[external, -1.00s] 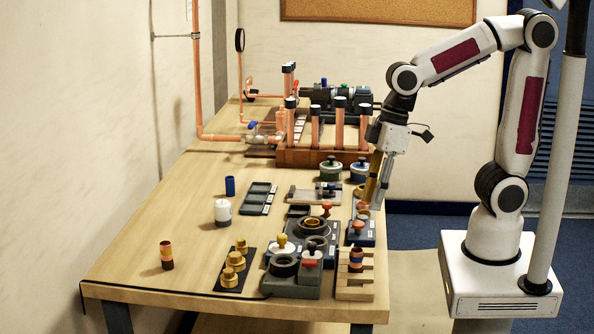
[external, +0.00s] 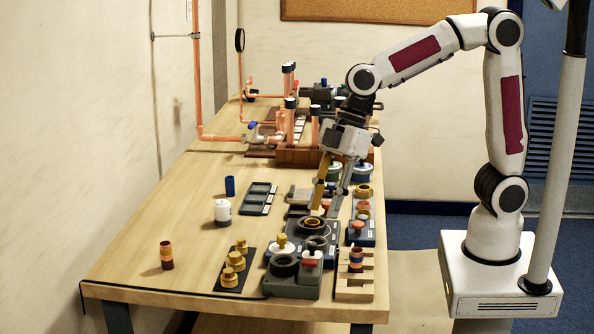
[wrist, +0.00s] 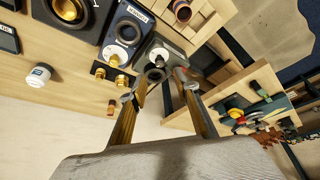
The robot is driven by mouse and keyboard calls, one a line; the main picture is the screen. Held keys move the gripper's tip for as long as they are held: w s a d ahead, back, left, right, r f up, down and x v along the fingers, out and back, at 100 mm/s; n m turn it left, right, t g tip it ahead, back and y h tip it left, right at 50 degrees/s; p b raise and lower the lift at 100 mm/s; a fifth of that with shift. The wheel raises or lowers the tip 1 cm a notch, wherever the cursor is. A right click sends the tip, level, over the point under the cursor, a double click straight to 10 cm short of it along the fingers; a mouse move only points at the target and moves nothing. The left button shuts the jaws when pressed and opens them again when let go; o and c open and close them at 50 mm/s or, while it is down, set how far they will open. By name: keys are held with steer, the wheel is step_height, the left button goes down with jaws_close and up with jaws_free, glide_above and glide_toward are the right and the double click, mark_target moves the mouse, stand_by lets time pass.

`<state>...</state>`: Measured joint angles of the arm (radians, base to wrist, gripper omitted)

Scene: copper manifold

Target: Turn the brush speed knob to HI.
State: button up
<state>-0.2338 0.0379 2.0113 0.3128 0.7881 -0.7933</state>
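My gripper (external: 326,213) is open and empty, pointing down over the group of dark control units near the front of the table. Its two fingers also show apart in the wrist view (wrist: 157,90). The labels are too small to read, so I cannot tell which is the brush speed knob.
A wooden rack (external: 355,283) stands at the front right edge. Brass fittings on a black mat (external: 234,268) lie to the left, with a white jar (external: 222,212) behind. The copper manifold on its wooden base (external: 297,157) stands farther back. The table's left side is mostly clear.

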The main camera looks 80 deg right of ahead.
mark_target(313, 243)
steer(key=shift+f, duration=0.1)
stand_by(0.3)
steer(key=shift+x, duration=3.8)
jaws_close()
